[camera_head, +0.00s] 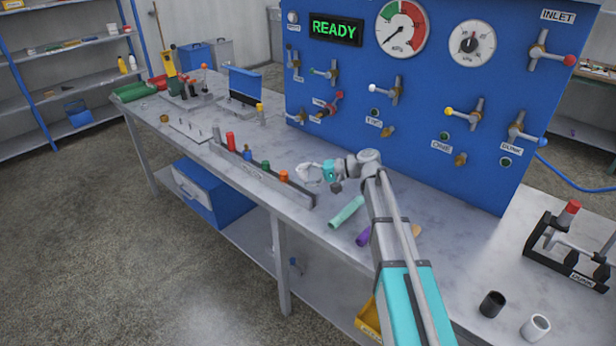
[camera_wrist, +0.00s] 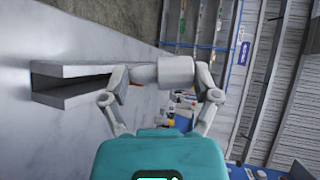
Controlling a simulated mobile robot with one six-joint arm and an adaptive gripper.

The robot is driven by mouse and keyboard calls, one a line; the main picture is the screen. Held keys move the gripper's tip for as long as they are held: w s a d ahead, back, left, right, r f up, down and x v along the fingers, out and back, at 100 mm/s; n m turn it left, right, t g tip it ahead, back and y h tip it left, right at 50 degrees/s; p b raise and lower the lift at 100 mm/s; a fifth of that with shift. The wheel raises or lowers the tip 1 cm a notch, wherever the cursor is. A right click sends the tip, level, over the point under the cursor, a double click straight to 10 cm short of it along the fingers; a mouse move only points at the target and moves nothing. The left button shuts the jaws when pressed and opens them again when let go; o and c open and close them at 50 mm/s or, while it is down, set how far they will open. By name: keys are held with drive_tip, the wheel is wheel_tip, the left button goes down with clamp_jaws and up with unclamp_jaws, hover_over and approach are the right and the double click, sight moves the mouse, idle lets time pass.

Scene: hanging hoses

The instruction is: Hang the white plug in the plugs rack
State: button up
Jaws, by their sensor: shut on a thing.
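My gripper (camera_head: 310,171) is above the bench, just right of and above the right end of the plugs rack. In the wrist view its fingers (camera_wrist: 170,90) are shut on the white plug (camera_wrist: 176,69), a short pale cylinder lying crosswise between the fingertips. In the head view the plug is small and blends with the pale fingers. The plugs rack (camera_head: 298,198) is a long grey channel along the bench's front edge, holding red, blue, green and orange plugs. Its open end also shows in the wrist view (camera_wrist: 72,71), left of the plug.
A mint cylinder (camera_head: 347,211) and a purple one (camera_head: 364,236) lie on the bench (camera_head: 450,250) near my arm. A black cup (camera_head: 492,304) and a white cup (camera_head: 535,327) stand at the front right. The blue valve panel (camera_head: 420,120) stands behind.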

drive_tip(key=shift+w+a+m+t+y+b, duration=0.15)
drive_tip(key=shift+w+m+t+y+b, duration=0.35)
drive_tip(key=shift+w+t+y+b, duration=0.4)
drive_tip(key=shift+w+r+t+y+b, duration=0.3)
drive_tip(key=shift+w+r+y+b, duration=0.2)
drive_tip(key=shift+w+y+b, duration=0.15)
drive_tip(key=shift+f, duration=0.15)
drive_tip(key=shift+f+b, duration=2.75)
drive_tip(key=shift+b, duration=0.05)
drive_tip(key=shift+s, duration=0.1)
drive_tip(key=shift+s, duration=0.15)
drive_tip(key=shift+f+b, duration=0.3)
drive_tip(key=shift+b, duration=0.1)
